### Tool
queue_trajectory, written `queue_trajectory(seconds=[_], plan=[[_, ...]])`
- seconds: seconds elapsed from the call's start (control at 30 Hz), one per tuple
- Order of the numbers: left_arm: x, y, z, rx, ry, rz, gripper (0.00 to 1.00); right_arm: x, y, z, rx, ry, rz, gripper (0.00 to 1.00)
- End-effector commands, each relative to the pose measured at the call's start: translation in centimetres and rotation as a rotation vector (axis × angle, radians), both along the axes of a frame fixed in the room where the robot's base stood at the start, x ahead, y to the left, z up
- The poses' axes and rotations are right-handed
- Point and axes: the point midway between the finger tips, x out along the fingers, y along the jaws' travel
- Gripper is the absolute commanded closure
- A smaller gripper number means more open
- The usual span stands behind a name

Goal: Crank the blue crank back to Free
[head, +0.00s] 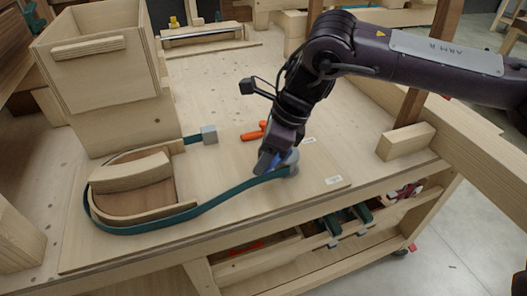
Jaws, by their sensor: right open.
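The blue crank (286,169) sits on the plywood board beside a grey round hub (293,158), at the end of a dark green strap. My right gripper (272,158) reaches down over the crank from the upper right and hides much of it. Its jaws are open, and I cannot tell whether they touch the crank. Two small white labels lie on the board, one behind the hub (310,140) and one in front to the right (334,180); their print is too small to read. My left gripper is out of view.
The green strap (215,205) runs round a curved wooden form (130,185) at the left. A wooden box (95,60) stands back left; a wood block (406,141) is at right.

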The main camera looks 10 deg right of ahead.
Motion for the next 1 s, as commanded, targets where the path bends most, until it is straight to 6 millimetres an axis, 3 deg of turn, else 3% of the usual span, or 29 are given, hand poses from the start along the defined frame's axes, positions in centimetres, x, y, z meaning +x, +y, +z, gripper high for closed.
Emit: queue_trajectory(seconds=[0.1,0.27,0.63,1.0], plan=[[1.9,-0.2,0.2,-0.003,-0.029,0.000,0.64,0.0,0.1,-0.2,0.001,-0.001,0.001,0.54],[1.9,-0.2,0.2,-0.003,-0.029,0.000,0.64,0.0,0.1,-0.2,0.001,-0.001,0.001,0.54],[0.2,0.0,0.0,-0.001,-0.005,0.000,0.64,0.0,0.1,-0.1,0.001,0.000,0.000,1.00],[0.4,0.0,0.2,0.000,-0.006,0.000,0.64,0.8,0.9,-0.1,0.002,-0.001,-0.013,1.00]])
